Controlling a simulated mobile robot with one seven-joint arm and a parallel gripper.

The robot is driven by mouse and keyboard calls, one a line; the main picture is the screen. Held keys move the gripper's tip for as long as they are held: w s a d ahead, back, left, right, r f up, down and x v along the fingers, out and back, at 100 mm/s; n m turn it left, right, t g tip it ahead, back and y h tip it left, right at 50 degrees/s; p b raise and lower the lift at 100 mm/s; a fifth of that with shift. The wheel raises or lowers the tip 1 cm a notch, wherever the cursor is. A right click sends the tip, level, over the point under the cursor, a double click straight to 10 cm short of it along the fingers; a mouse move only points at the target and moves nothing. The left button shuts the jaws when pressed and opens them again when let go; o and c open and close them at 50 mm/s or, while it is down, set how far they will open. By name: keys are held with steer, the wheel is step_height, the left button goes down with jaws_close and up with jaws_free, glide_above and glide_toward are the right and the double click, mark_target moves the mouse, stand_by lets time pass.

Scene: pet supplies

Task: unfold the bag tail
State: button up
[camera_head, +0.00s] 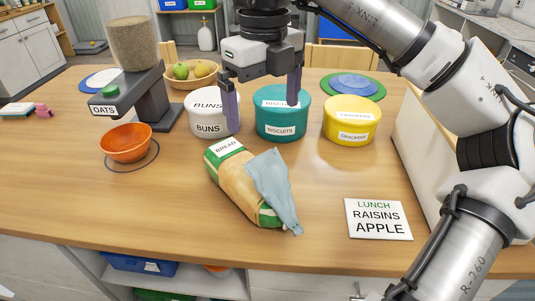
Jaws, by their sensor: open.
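A bread bag (236,185) lies on its side on the wooden table, with a green end labelled BREAD toward the back left. Its pale blue-grey tail (272,184) is folded back over the near right part of the bag, with a narrow tip hanging off toward the table at the front. My gripper (263,104) is open and empty above and behind the bag. Its two purple-grey fingers point down, the left one in front of the white tin and the right one in front of the teal tin. It is apart from the bag tail.
White BUNS (208,128), teal BISCUITS (281,130) and yellow CRACKERS (351,137) tins stand in a row behind the bag. An oats dispenser (150,88) stands over an orange bowl (126,144). A LUNCH card (378,219) lies right. The table front left is clear.

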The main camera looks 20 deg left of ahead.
mark_target(264, 161)
step_height(264, 161, down, 13)
steer(key=shift+s+r+p, duration=0.15)
steer(key=shift+r+p, duration=0.05)
steer(key=shift+p, duration=0.6)
steer(key=shift+c, duration=0.3)
